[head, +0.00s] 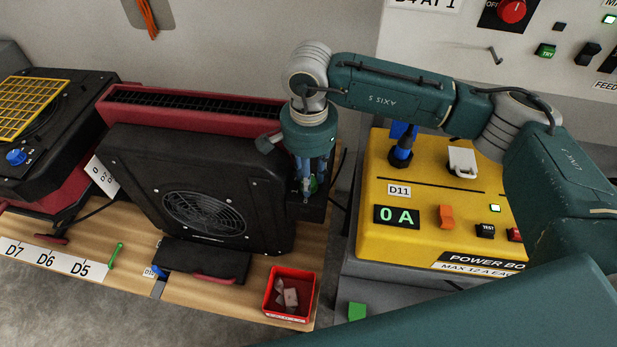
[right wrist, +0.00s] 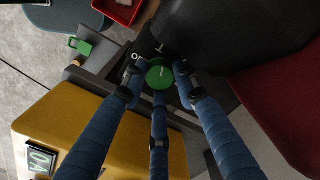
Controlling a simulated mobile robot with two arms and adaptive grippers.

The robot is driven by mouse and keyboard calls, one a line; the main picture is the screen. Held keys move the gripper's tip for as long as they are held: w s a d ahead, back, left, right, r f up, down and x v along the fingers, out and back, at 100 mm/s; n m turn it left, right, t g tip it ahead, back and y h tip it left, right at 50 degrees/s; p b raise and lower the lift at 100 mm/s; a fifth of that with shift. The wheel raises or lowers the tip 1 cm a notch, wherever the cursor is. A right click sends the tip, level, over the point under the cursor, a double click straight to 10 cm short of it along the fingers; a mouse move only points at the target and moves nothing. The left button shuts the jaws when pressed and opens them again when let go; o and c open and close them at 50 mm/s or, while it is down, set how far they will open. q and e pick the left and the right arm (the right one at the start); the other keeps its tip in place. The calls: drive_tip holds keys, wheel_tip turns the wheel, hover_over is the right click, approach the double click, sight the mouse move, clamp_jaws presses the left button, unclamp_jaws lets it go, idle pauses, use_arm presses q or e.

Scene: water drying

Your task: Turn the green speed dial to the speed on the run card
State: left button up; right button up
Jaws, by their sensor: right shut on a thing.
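The green speed dial (right wrist: 159,74) is a round knob with a short white mark, on a dark panel beside the black fan unit (head: 135,180). Small white scale marks show beside it in the right wrist view. My right gripper (head: 306,188) points down at the fan unit's right end, and its blue fingers are closed around the dial. In the head view only a sliver of green shows between the fingers. I cannot make out a run card with a speed on it. My left gripper is not in view.
A yellow power box (head: 400,236) reading 0 A stands right of the fan unit. A red bin (head: 271,309) with pale pieces sits at the bench's front edge. A black unit with a yellow grille (head: 28,107) stands at left. My right arm spans above the power box.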

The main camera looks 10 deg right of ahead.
drive_tip(key=shift+w+d+r, duration=0.1)
drive_tip(key=o, duration=0.9)
drive_tip(key=shift+c, duration=0.2)
wheel_tip(320, 180, up, 12)
